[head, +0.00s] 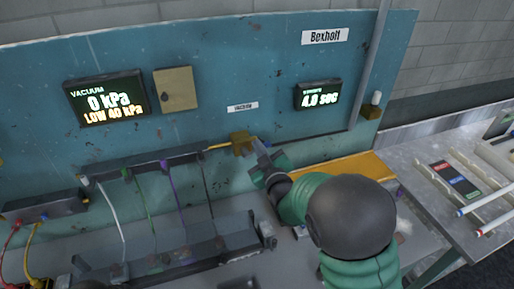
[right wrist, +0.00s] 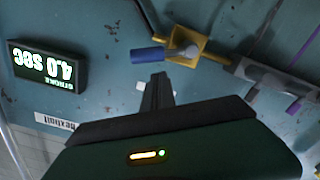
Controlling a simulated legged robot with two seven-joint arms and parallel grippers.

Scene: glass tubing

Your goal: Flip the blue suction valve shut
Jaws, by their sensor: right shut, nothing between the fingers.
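The suction valve has a yellow body (right wrist: 190,45) and a blue handle (right wrist: 148,55), seen at the top of the right wrist view. The handle sticks out to the left of the body in that view. In the head view the yellow valve body (head: 241,142) is on the teal panel, and my gripper hides most or all of the handle. My right gripper (right wrist: 158,82) is shut and empty, its fingertips pointing toward the panel just beside the blue handle. I cannot tell whether they touch it. It also shows in the head view (head: 260,150). My left gripper is not in view.
A vacuum display (head: 105,98) reads 0 kPa, LOW 40 kPa. A second display (head: 318,95) reads 4.0 sec. A dark manifold (head: 150,160) with hanging coloured tubes runs left of the valve. A side table (head: 430,150) with rods stands at right.

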